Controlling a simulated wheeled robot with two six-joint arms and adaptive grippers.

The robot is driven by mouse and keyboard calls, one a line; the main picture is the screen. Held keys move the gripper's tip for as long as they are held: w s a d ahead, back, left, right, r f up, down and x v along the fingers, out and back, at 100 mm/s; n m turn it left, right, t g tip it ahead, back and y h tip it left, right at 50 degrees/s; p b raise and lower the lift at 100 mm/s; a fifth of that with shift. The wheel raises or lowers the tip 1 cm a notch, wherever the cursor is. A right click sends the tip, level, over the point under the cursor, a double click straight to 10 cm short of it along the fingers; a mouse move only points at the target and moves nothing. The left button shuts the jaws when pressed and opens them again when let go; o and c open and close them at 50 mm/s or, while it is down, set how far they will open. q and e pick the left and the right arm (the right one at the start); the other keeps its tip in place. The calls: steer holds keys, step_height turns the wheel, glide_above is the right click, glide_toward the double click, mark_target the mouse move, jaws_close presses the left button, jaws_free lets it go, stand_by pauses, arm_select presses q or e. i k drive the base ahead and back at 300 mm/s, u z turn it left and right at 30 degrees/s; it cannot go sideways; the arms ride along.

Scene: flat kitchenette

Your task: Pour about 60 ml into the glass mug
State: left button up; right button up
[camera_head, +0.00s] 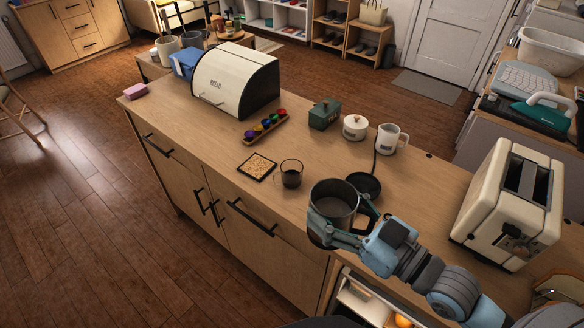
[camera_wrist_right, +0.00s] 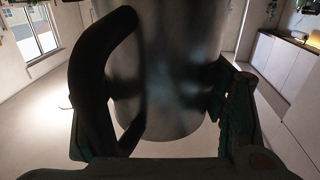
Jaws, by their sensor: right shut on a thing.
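The glass mug (camera_head: 291,174) stands upright on the wooden counter, clear above and dark in its lower part; I cannot tell whether that is liquid. My right gripper (camera_head: 343,228) is shut on a metal kettle (camera_head: 335,203), to the right of and nearer than the mug. The kettle looks about upright, its open top showing a grey inside. In the right wrist view the kettle's shiny metal body (camera_wrist_right: 170,85) and black handle (camera_wrist_right: 92,80) fill the middle between the fingers. My left gripper is not in view.
A black round base (camera_head: 363,186) with a cord lies behind the kettle. A square mat of crackers or cork (camera_head: 257,167) lies left of the mug. A white jug (camera_head: 390,139), lidded white pot (camera_head: 355,127) and green box (camera_head: 323,115) stand behind. A toaster (camera_head: 510,200) is at right.

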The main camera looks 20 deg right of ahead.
mark_target(290, 182)
steer(key=k, duration=0.35)
steer(key=u, duration=1.8)
steer(key=i, duration=1)
steer(key=z, duration=1.8)
